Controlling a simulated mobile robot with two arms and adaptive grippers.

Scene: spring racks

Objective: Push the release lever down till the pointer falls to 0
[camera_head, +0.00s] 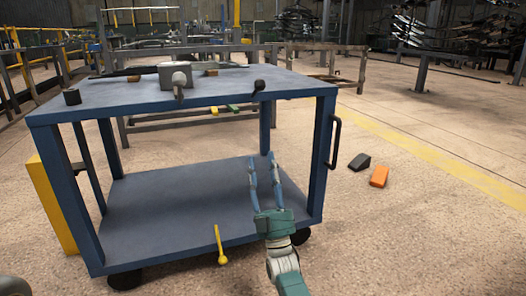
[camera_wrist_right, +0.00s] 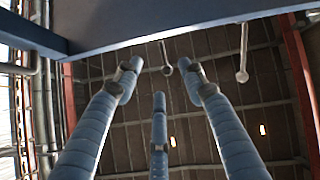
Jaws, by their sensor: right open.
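A grey box device (camera_head: 174,75) stands on top of the blue cart (camera_head: 120,90). A lever with a pale grey ball knob (camera_head: 179,79) juts from its front, and a lever with a black ball knob (camera_head: 259,86) juts over the front edge farther right. I cannot tell which is the release lever; no pointer or scale is readable. My right gripper (camera_head: 264,168) points up, open and empty, below the black knob and apart from it. In the right wrist view the dark knob (camera_wrist_right: 167,70) shows beyond the spread fingers, the pale knob (camera_wrist_right: 242,76) to its right. My left gripper is not in view.
A black cylinder (camera_head: 72,97) stands at the cart top's left. A black handle (camera_head: 335,141) is on the cart's right side. An orange block (camera_head: 379,176) and a dark wedge (camera_head: 360,161) lie on open floor.

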